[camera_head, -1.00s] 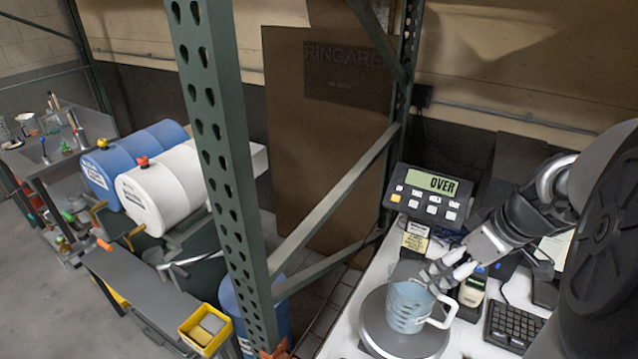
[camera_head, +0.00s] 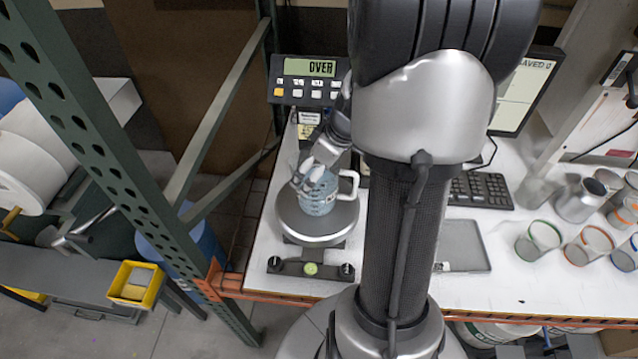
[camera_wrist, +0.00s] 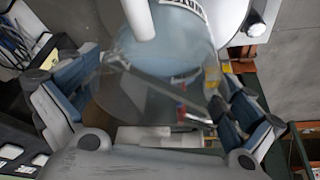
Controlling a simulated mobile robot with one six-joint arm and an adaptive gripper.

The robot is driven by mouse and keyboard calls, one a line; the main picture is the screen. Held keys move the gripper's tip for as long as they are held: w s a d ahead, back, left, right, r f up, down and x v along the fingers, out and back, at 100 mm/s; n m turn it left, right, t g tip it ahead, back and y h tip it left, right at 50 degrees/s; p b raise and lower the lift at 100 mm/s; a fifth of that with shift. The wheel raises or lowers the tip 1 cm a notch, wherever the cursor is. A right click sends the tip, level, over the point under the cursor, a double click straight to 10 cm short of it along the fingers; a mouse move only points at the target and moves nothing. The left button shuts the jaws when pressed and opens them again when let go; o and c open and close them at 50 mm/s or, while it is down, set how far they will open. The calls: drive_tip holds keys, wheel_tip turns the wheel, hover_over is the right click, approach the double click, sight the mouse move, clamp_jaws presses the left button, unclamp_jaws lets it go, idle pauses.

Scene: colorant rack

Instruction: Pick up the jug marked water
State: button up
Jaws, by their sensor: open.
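A translucent blue jug (camera_head: 319,200) with a white handle (camera_head: 348,186) stands upright on the round grey pan of a scale (camera_head: 318,233). In the wrist view the jug (camera_wrist: 172,45) fills the upper middle between the fingers, and its printed label is only partly visible. My gripper (camera_head: 312,172) is at the jug's upper part, coming from above and behind. In the wrist view its two blue-grey padded fingers stand wide apart (camera_wrist: 155,100), one on each side of the jug. I cannot tell whether either finger touches it.
The scale's display (camera_head: 309,68) reads OVER behind the jug. A keyboard (camera_head: 480,191), a grey tray (camera_head: 460,246) and several cups (camera_head: 588,245) lie to the right on the white table. A green rack post (camera_head: 110,170) stands left. My arm hides the table's middle.

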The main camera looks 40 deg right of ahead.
drive_tip(key=shift+x, duration=0.9)
drive_tip(key=c, duration=1.2)
drive_tip(key=shift+c, duration=0.7)
drive_tip(key=shift+d+r, duration=0.1)
drive_tip(key=shift+r, duration=0.1)
